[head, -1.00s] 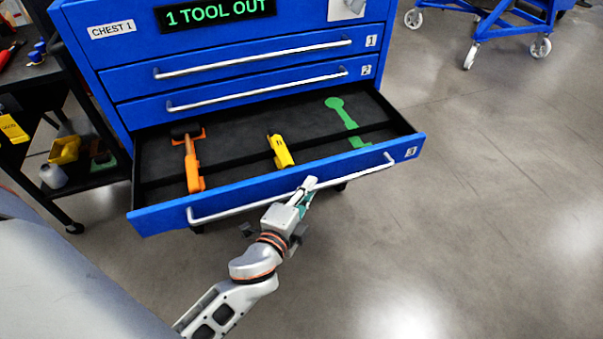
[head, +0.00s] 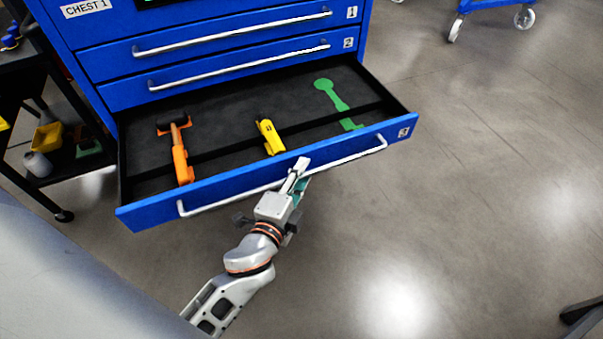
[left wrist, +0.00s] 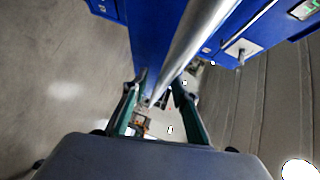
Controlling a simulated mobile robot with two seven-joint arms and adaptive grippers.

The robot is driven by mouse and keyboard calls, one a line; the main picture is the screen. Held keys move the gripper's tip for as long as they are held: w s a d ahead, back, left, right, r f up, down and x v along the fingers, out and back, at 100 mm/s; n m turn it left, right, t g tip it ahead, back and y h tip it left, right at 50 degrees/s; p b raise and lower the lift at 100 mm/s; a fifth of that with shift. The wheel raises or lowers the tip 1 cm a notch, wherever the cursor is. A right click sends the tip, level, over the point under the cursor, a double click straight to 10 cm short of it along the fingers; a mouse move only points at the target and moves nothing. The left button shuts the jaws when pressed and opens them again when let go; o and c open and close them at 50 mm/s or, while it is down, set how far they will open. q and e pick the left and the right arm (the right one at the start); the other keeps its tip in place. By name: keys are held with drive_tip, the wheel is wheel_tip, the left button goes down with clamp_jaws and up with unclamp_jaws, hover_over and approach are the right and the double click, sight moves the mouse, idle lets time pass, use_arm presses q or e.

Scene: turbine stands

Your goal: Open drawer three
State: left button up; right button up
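Drawer three (head: 230,194), the lowest one in view on the blue chest, is pulled well out with its inside showing. It holds an orange tool (head: 180,160), a yellow tool (head: 268,135) and a green tool-shaped patch (head: 335,100). My left gripper (head: 297,178) is at the middle of its long silver handle (head: 345,160). In the left wrist view, the handle (left wrist: 200,32) runs between the two fingers (left wrist: 160,85), which look closed around it. Exact finger contact is hard to see. My right gripper is not in view.
Drawers one (head: 230,35) and two (head: 240,68) above are shut. A black cart (head: 50,160) with small items stands close on the left. A blue wheeled stand (head: 490,8) is at the back right. The floor (head: 480,200) to the right is clear.

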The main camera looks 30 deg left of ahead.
use_arm(q)
drive_tip(key=s+r, duration=0.1)
drive_tip(key=s, duration=0.6)
drive_tip(key=shift+s+d, duration=0.2)
drive_tip(key=shift+d, duration=0.05)
drive_tip(key=shift+r, duration=0.1)
idle(0.4)
